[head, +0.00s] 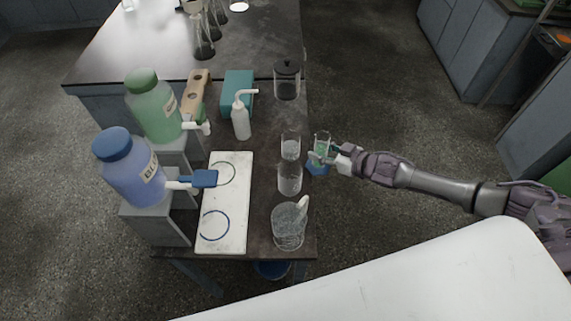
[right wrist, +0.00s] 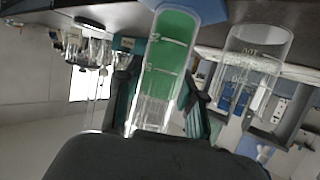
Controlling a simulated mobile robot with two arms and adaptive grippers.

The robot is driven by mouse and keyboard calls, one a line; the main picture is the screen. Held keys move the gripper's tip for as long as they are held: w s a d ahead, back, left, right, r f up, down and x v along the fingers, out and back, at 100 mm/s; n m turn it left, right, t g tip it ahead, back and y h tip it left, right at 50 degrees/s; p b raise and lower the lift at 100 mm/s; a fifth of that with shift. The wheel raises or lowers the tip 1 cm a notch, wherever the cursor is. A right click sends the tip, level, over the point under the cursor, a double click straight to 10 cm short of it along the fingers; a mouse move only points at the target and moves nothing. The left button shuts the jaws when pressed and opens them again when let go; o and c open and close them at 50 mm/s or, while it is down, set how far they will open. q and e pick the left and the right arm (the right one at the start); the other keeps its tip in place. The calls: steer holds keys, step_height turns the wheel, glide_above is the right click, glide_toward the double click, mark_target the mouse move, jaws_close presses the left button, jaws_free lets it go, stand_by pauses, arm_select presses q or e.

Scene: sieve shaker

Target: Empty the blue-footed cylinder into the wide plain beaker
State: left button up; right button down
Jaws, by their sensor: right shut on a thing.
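The blue-footed cylinder (head: 322,144) is clear glass with green liquid in it and a blue foot (head: 318,168). It looks upright at the table's right edge; I cannot tell whether its foot touches the table. My right gripper (head: 327,157) is shut around it from the right. In the right wrist view the cylinder (right wrist: 172,55) shows its green liquid between the two fingers (right wrist: 160,108). Two clear glass vessels stand left of it, a rear one (head: 290,150) and a nearer one (head: 290,180). A wider glass beaker (head: 288,229) with a white piece in it stands at the front. My left gripper is out of view.
A white board (head: 227,190) with two rings lies left of the glassware. Blue (head: 130,172) and green (head: 153,108) jugs with taps stand on grey stands. A wash bottle (head: 241,121), teal box (head: 238,83) and lidded jar (head: 287,80) stand behind. Open floor lies right.

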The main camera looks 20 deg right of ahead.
steer(key=shift+s+r, duration=0.15)
steer(key=shift+a+r+n+h+p, duration=0.3)
steer(key=shift+n+p, duration=0.3)
steer(key=shift+p, duration=0.1)
steer(key=shift+s, duration=0.15)
steer(key=shift+a+r+n+h, duration=0.1)
steer(key=shift+a+n+h, duration=0.05)
steer(key=shift+n+h, duration=0.3)
steer(key=shift+a+n+h, duration=0.2)
steer(key=shift+n+h, duration=0.05)
steer(key=shift+s+a+n+t+h+b, duration=0.3)
steer(key=shift+a+n+h+b, duration=0.1)
steer(key=shift+n+h, duration=0.15)
steer(key=shift+a+n+h+b, duration=0.35)
steer(key=shift+n+b, duration=0.1)
steer(key=shift+r+n+t+h, duration=0.3)
steer(key=shift+r, duration=0.2)
steer(key=shift+r+n, duration=0.2)
steer(key=shift+n, duration=0.1)
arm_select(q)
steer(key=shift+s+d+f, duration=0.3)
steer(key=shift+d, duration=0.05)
arm_select(e)
steer(key=shift+d+f+h, duration=0.15)
steer(key=shift+h, duration=0.15)
